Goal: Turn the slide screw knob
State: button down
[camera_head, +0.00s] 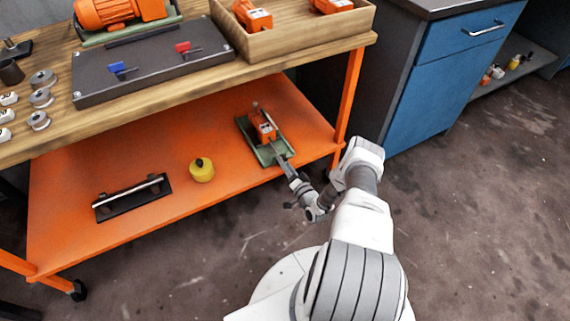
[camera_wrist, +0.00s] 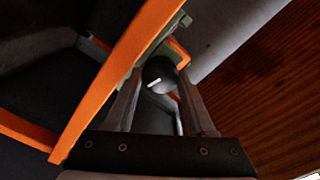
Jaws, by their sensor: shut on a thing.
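The slide screw unit is a green base (camera_head: 245,131) on the orange lower shelf, with an orange block (camera_head: 264,123) mounted on it. In the wrist view, a dark round knob (camera_wrist: 157,71) with a short white mark sits between my fingers. My gripper (camera_head: 281,157) reaches the near end of the green base from the front right. In the wrist view my gripper (camera_wrist: 160,84) is shut on the knob, with one finger on each side. In the head view my fingers hide the knob. Part of the green base (camera_wrist: 172,32) shows beyond it.
The orange shelf (camera_head: 130,225) also holds a yellow round container (camera_head: 201,170) and a black plate with a metal rod (camera_head: 131,196). The wooden tabletop (camera_head: 140,82) is above. Floor in front is clear.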

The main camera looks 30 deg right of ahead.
jog(key=shift+w, duration=0.1)
jog(key=shift+c, duration=1.2)
grip_release()
jog(key=shift+n, duration=0.3)
